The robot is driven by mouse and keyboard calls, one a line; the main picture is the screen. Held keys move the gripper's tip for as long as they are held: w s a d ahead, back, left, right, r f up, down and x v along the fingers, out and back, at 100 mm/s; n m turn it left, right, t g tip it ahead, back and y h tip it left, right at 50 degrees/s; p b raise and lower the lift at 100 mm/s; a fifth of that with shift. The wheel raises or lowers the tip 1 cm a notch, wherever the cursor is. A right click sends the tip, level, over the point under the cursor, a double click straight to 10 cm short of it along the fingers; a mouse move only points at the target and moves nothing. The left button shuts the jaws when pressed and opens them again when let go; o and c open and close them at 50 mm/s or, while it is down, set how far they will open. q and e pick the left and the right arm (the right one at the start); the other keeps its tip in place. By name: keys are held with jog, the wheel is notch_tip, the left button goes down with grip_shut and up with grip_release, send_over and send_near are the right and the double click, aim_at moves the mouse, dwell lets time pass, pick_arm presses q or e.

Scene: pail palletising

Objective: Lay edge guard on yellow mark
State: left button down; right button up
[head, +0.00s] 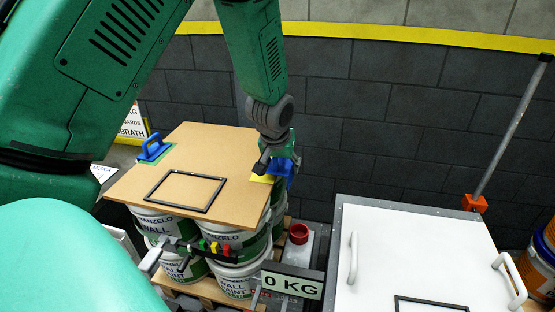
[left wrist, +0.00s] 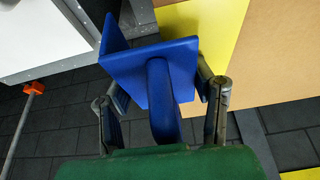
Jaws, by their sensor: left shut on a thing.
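My left gripper (head: 273,160) is shut on the handle of a blue edge guard (head: 283,179) at the right corner of the tan board (head: 185,160). In the left wrist view the fingers (left wrist: 163,105) stand either side of the guard's upright handle, and the L-shaped guard (left wrist: 125,72) shows its plate and flange. The yellow mark (head: 262,178) lies on the board beside the guard, partly hidden by the gripper; it also shows in the left wrist view (left wrist: 222,25), partly covered by the guard. I cannot tell whether the guard touches the board. My right gripper is not in view.
A second blue guard (head: 155,147) sits on a green mark at the board's left corner. A black frame (head: 186,190) lies on the board, which rests on pails (head: 237,278). A white lidded box (head: 410,250) and a 0 KG display (head: 291,284) stand to the right.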

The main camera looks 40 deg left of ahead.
pick_arm(q)
jog(key=shift+f, duration=0.35)
jog(key=c, duration=2.3)
grip_release()
jog(key=a, duration=0.2)
jog(key=s+a+f, duration=0.1)
jog(key=shift+a, duration=0.4)
jog(key=o, duration=1.7)
jog(key=shift+f, duration=0.1)
jog(key=shift+c, duration=0.2)
jog(key=shift+o, duration=1.3)
jog(key=shift+w+f, duration=0.15)
jog(key=shift+w, duration=0.05)
jog(key=shift+w+d, duration=0.1)
jog(key=shift+w, duration=0.05)
jog(key=shift+d, duration=0.25)
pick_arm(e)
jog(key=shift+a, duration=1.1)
pick_arm(q)
jog(key=shift+d+r, duration=0.2)
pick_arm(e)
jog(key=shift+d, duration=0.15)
